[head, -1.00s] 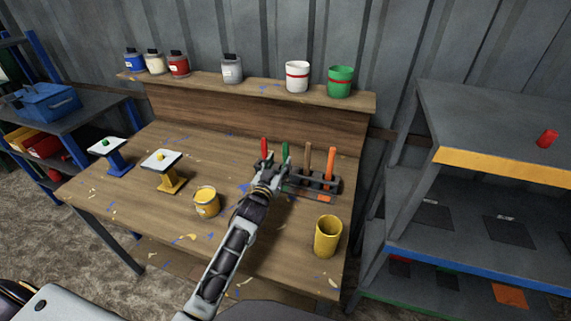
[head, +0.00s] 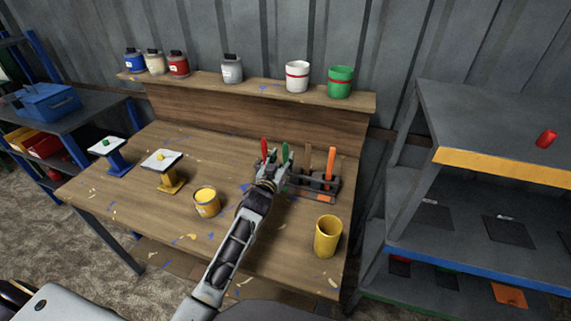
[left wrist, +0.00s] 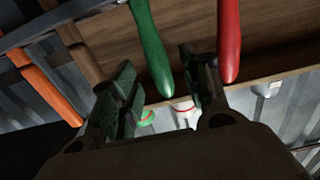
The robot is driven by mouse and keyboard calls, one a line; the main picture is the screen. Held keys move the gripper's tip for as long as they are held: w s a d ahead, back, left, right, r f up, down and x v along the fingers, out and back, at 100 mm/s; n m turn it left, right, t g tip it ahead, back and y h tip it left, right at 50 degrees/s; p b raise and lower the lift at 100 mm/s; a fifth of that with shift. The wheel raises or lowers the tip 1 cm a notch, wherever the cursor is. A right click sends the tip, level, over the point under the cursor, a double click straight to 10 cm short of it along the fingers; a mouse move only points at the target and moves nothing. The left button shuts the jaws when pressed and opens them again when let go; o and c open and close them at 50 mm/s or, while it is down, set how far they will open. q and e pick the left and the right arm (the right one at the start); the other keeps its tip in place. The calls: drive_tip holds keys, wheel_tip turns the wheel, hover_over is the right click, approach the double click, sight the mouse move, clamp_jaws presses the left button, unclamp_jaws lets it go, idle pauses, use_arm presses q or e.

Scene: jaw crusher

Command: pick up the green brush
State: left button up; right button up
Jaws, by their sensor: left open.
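The green brush (head: 284,154) stands handle-up in the dark brush rack (head: 320,184) on the wooden workbench. My left gripper (head: 275,161) is open at the rack, close to the green and red handles. In the left wrist view the green brush's handle (left wrist: 151,48) reaches down toward the gap between the open fingers of my left gripper (left wrist: 160,95). The red brush (left wrist: 229,40) is just outside the right finger in that view; in the head view its handle (head: 264,149) is left of the green one. The lower part of the green brush is hidden. My right gripper is not in view.
Brown (head: 308,158) and orange (head: 331,162) brushes stand in the rack to the right. A yellow cup (head: 328,237) and an open yellow paint can (head: 206,203) stand on the workbench (head: 150,225). Paint pots line the back shelf (head: 262,88).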

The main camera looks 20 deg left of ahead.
sight(285, 154)
use_arm(q)
drive_tip(key=shift+w+d+f, duration=0.1)
drive_tip(key=shift+w, duration=1.95)
use_arm(e)
drive_tip(key=shift+s+a, duration=0.1)
drive_tip(key=shift+s, duration=0.95)
